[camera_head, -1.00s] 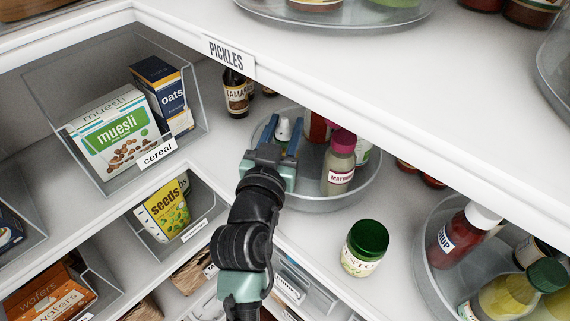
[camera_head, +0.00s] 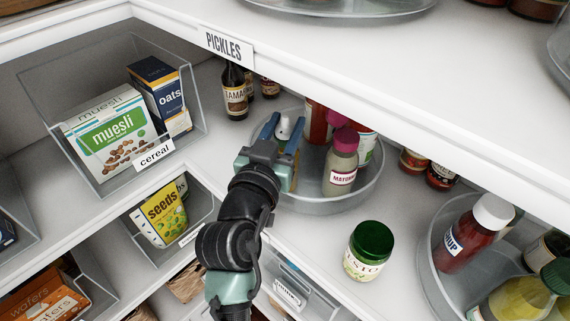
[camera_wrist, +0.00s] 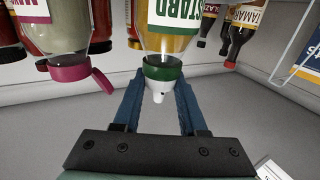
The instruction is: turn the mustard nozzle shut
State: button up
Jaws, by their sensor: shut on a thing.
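The mustard bottle (camera_wrist: 172,42) hangs upside down in the wrist view, with a yellow body and part of its "MUSTARD" label showing. It has a green collar (camera_wrist: 163,72) and a white nozzle (camera_wrist: 158,92) pointing toward my palm. My gripper (camera_wrist: 160,80) is shut on the collar and nozzle, one blue finger on each side. In the head view my gripper (camera_head: 288,121) reaches into the round grey turntable (camera_head: 335,205), and the white nozzle (camera_head: 284,127) shows between its fingers. The bottle's body is mostly hidden there.
A mayonnaise bottle (camera_head: 341,167) with a pink cap stands just right of my gripper on the turntable, close to the fingers. A tamari bottle (camera_head: 235,95) stands behind left. A green-lidded pesto jar (camera_head: 368,252) stands in front. The shelf edge above (camera_head: 330,90) limits headroom.

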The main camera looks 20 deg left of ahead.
jog(key=shift+a+f+m+h+b, duration=0.1)
jog(key=shift+m+h+b, duration=0.5)
jog(key=shift+h+b, duration=0.65)
jog(key=shift+b, duration=0.5)
jog(key=shift+m+h+b, duration=0.7)
jog(key=shift+h+b, duration=0.15)
jog(key=shift+b, duration=0.35)
jog(key=shift+m+g+h+b, duration=0.6)
jog(key=shift+m+h+b, duration=0.55)
jog(key=shift+h+b, duration=0.4)
jog(key=shift+m+g+h+b, duration=0.6)
jog(key=shift+m+h+b, duration=0.55)
jog(key=shift+h+b, duration=0.4)
jog(key=o, duration=0.7)
jog(key=shift+o, duration=0.2)
